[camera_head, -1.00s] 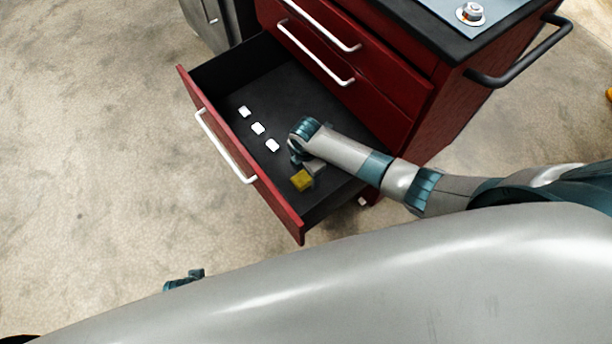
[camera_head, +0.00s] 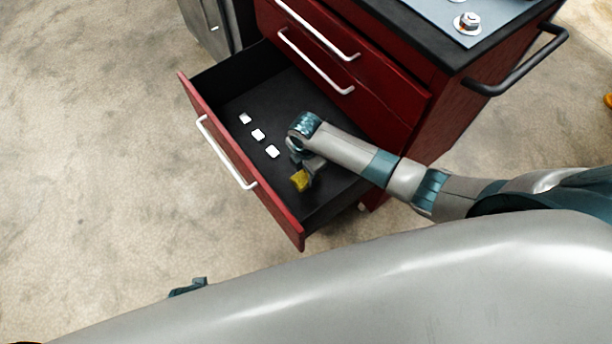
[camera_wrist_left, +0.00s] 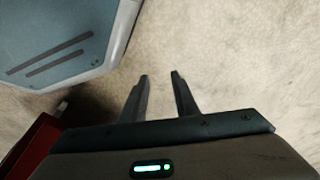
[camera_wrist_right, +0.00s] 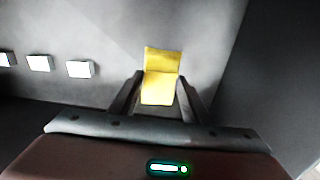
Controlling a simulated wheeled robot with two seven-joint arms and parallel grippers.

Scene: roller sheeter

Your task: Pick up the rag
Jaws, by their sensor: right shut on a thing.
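The yellow rag (camera_head: 299,181) is in the open drawer of the red cabinet, near the drawer's right end. It also shows in the right wrist view (camera_wrist_right: 161,75), between the fingers. My right gripper (camera_head: 307,171) reaches down into the drawer and is shut on the rag; its fingers show at either side of the rag in the right wrist view (camera_wrist_right: 160,92). My left gripper (camera_wrist_left: 160,78) is open and empty over the bare floor in the left wrist view. In the head view only a small part of it shows at the lower left.
The open drawer (camera_head: 240,158) has a red front with a white handle. Three small white blocks (camera_head: 258,134) lie in a row inside it. Closed drawers (camera_head: 345,65) sit above. A grey cabinet (camera_head: 213,27) stands at the back left. The floor left of the drawer is clear.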

